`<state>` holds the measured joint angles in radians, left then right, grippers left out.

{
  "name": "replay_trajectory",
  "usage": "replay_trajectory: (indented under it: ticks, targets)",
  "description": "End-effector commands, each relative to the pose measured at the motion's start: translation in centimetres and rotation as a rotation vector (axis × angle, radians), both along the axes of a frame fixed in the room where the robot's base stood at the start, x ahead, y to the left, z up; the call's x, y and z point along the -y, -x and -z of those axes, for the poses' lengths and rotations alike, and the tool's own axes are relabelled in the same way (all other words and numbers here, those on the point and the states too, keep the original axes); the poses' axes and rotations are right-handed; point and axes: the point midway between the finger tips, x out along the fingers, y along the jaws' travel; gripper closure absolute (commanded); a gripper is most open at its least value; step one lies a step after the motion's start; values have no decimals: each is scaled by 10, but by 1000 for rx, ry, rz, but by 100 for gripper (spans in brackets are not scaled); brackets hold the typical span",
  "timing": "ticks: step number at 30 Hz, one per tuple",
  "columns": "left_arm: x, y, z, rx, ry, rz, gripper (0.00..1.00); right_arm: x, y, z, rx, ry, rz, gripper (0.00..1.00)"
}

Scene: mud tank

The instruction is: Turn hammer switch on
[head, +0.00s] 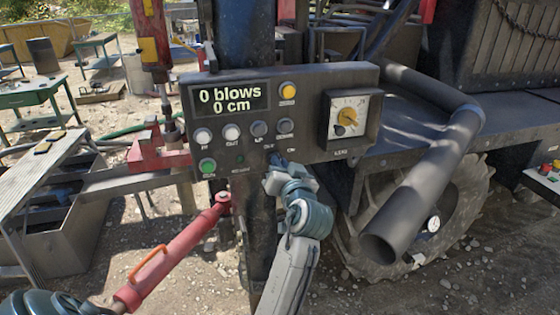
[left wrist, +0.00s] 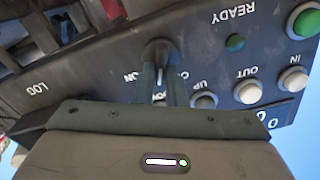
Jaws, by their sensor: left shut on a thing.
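The hammer switch (left wrist: 160,52) is a dark round knob with a short lever on the black control panel (head: 315,145). In the left wrist view, the panel appears upside down. My left gripper (head: 275,165) reaches up to the panel's lower edge. In the left wrist view, its two fingers (left wrist: 160,85) are closed around the lever, one on each side. An ON label shows beside the switch. In the head view the gripper covers most of the switch. The display (head: 231,98) reads 0 blows, 0 cm. My right gripper is not in view.
A gauge box (head: 348,117) is at the panel's right. A thick dark pipe (head: 425,180) slopes down at right. A red cylinder (head: 175,250) lies at lower left, and a workbench (head: 35,105) stands further back.

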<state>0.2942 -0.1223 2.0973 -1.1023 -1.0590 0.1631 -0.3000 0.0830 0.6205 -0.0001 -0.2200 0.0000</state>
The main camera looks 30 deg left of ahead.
Motion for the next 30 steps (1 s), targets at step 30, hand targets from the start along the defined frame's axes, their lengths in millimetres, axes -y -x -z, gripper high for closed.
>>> replay_trajectory:
  ticks: [30]
  targets:
    - [3,-4,2,-587,-505,-3,100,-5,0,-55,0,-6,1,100]
